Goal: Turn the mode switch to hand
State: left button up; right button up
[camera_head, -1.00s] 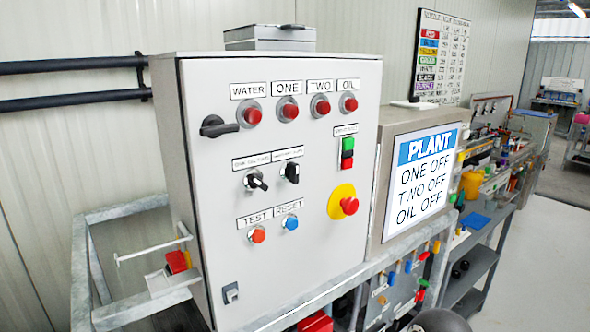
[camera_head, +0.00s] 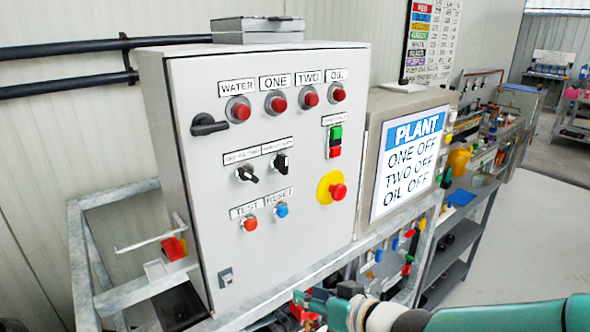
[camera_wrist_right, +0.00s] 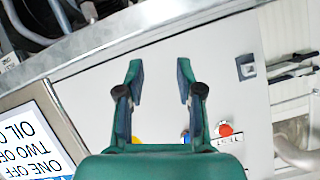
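The grey control panel (camera_head: 290,225) carries two black rotary switches side by side, a left one (camera_head: 247,174) and a right one (camera_head: 281,163). The left knob points down to the right; the right knob stands nearly upright. Their labels are too blurred to read, so I cannot tell which is the mode switch. My right gripper (camera_head: 308,302) is low in front of the panel's bottom edge, below and apart from the switches. In the right wrist view the right gripper (camera_wrist_right: 160,78) is open and empty, with the panel face behind its fingers. My left gripper is out of view.
Below the switches are the orange TEST button (camera_head: 250,224) and blue RESET button (camera_head: 282,211). A red emergency stop (camera_head: 338,191) juts out at right. A PLANT screen (camera_head: 409,160) reads ONE OFF, TWO OFF, OIL OFF.

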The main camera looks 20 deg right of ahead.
jog(key=s+d+r+n+t+p, duration=0.1)
jog(key=s+d+r+n+t, duration=0.15)
jog(key=r, duration=1.25)
jog(key=t+y, duration=0.1)
jog(key=t, duration=0.2)
send_near(287, 164)
jog(key=shift+n, duration=0.35)
jog(key=b+x, duration=0.4)
jog(key=x, duration=0.4)
jog(key=shift+w+a+f, duration=0.1)
jog(key=shift+w, duration=0.15)
jog(key=shift+w+a, duration=0.2)
jog(key=shift+w, duration=0.45)
